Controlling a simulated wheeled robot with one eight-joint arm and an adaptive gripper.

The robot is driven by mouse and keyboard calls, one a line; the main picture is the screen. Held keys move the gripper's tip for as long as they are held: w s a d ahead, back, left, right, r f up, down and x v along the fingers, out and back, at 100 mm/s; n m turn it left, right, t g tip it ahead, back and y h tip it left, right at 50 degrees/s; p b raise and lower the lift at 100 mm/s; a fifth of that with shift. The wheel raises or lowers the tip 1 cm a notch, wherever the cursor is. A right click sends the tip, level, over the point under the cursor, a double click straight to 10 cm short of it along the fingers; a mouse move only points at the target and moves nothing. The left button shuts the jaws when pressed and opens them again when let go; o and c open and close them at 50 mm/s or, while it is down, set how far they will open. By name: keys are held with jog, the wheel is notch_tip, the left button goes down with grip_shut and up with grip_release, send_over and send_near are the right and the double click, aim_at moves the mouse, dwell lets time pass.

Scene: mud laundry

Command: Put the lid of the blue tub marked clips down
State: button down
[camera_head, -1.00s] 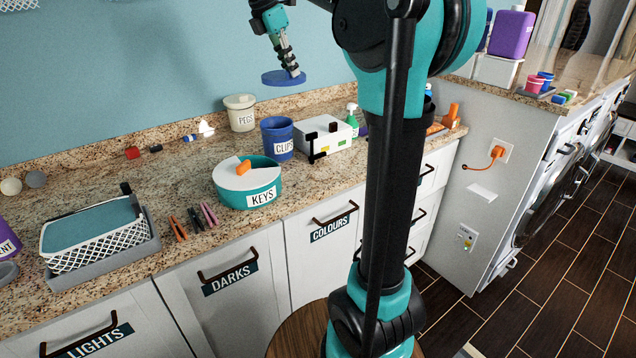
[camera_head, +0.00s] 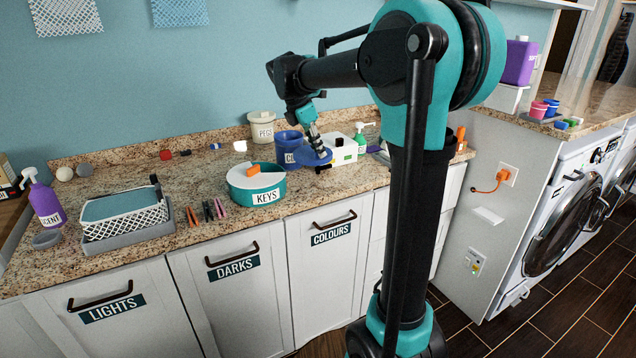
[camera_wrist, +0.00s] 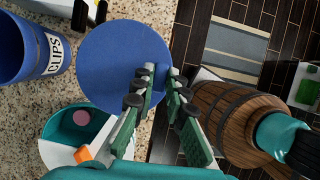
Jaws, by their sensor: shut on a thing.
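The blue tub marked clips (camera_head: 282,142) stands on the counter with its top open. It also shows at the left of the wrist view (camera_wrist: 57,55). My gripper (camera_head: 322,150) is shut on the round blue lid (camera_head: 307,158), at the lid's edge nearest me in the wrist view (camera_wrist: 110,60). The lid is held to the right and front of the tub, apart from its rim in the wrist view, and hides part of the tub in the head view. In the wrist view the lid spans the counter's front edge. My fingers (camera_wrist: 160,85) hide part of it.
The teal tub marked keys (camera_head: 257,190), with a white part-cover and orange knob, stands left of the lid. A white box (camera_head: 343,150) stands close behind it. A cream pegs tub (camera_head: 262,128) is further back. Pegs (camera_head: 207,211) and a white basket (camera_head: 125,220) lie left.

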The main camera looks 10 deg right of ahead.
aim_at(309, 160)
notch_tip(309, 160, down, 11)
jog(key=shift+f, duration=0.1)
dwell(0.4)
jog(key=shift+f, duration=0.1)
jog(key=c, duration=1.5)
grip_release()
jog(key=shift+c, duration=0.2)
jog(key=v, duration=1.2)
jog(key=s+d+f+m+t+y, duration=0.1)
jog(key=s+d+f+m+y, duration=0.1)
jog(key=s+f+m, duration=0.8)
jog(key=s+d+f+m+t+y, duration=0.1)
jog(key=s+d+f+m, duration=0.4)
jog(key=s+f+m, duration=0.6)
jog(key=s+f+y, duration=0.1)
jog(key=s+f, duration=0.2)
jog(key=shift+s+d+m+t, duration=0.3)
jog(key=shift+s+d+t, duration=0.05)
jog(key=shift+s+t, duration=0.05)
jog(key=shift+f, duration=0.1)
